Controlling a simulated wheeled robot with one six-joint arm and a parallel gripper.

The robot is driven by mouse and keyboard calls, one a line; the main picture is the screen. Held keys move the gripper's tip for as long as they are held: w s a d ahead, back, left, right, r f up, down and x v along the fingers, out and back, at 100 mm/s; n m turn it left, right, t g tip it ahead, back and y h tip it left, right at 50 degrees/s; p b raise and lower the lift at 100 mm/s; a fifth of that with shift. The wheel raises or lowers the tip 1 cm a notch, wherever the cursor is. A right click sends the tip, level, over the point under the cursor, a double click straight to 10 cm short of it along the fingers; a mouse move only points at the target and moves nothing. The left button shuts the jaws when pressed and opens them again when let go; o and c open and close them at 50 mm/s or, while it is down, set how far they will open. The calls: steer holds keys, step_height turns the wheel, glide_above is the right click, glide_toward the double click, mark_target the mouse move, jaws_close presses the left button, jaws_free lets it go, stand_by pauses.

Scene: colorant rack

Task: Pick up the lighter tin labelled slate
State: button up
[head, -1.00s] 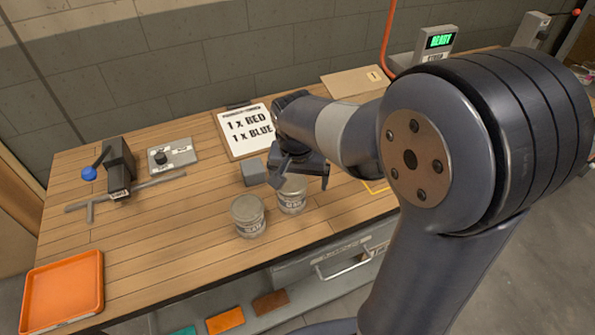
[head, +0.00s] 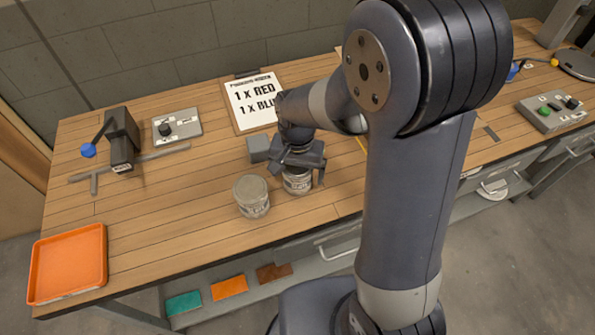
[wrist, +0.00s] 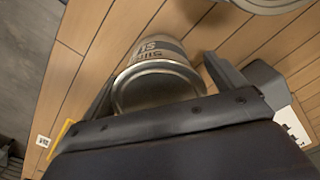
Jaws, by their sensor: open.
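Two grey tins stand close together on the wooden bench in the head view. The left tin (head: 251,196) is upright with nothing around it. The right tin (head: 297,184) is partly hidden under my gripper (head: 300,174). In the wrist view, the right tin (wrist: 156,82) lies between the two fingers of my open gripper (wrist: 160,73), with a gap on its right side. Its dark label seems to begin with "SL"; the rest is unclear. The left tin's label is too small to read surely. I cannot tell which tin is lighter in shade.
A grey block (head: 258,148) stands just behind the tins. A clipboard sign (head: 252,102) lies at the back. A lever device (head: 120,140) and an orange tray (head: 67,264) are to the left. The bench between tray and tins is clear.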

steer(key=shift+f, duration=1)
steer(key=c, duration=1.1)
step_height(320, 180, up, 10)
steer(key=shift+r, duration=0.1)
